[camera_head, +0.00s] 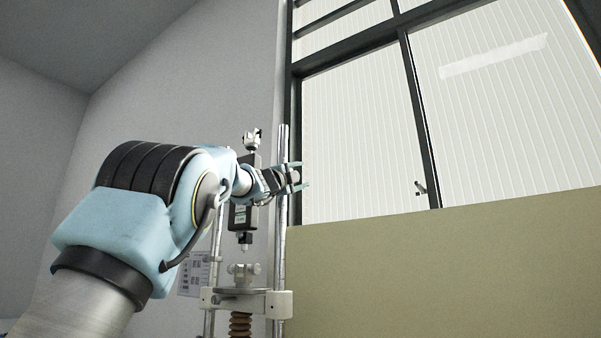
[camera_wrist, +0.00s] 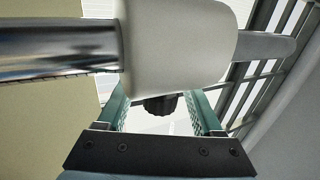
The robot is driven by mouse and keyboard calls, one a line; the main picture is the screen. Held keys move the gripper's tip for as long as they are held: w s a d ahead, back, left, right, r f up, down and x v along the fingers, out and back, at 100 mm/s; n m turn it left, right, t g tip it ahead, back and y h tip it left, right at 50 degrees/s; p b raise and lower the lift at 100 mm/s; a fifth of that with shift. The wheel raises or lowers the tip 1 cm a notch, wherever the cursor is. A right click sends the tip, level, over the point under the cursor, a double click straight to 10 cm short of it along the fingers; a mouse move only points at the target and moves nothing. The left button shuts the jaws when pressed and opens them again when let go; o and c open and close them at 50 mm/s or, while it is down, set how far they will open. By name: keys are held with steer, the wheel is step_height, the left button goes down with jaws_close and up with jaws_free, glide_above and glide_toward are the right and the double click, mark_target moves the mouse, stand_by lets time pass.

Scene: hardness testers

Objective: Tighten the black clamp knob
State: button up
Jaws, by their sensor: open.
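The black clamp knob (camera_wrist: 161,104) shows in the wrist view, sticking out from under a white clamp block (camera_wrist: 180,45) on a shiny metal rod (camera_wrist: 60,46). My gripper (camera_wrist: 160,98) is open. Its two teal fingers stand on either side of the knob, with a gap visible on each side. The white block hides the knob's upper part and the fingertips. In the head view my gripper (camera_head: 303,176) is open beside the tester's tall metal post (camera_head: 282,215), and I cannot make out the knob there.
The hardness tester's dark measuring unit (camera_head: 240,215) hangs left of the post. Below it are a crosspiece with white end blocks (camera_head: 280,304) and a brown bellows (camera_head: 240,324). A large window (camera_head: 360,130) and a beige panel (camera_head: 450,270) stand to the right.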

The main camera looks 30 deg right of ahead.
jaws_close()
stand_by(0.5)
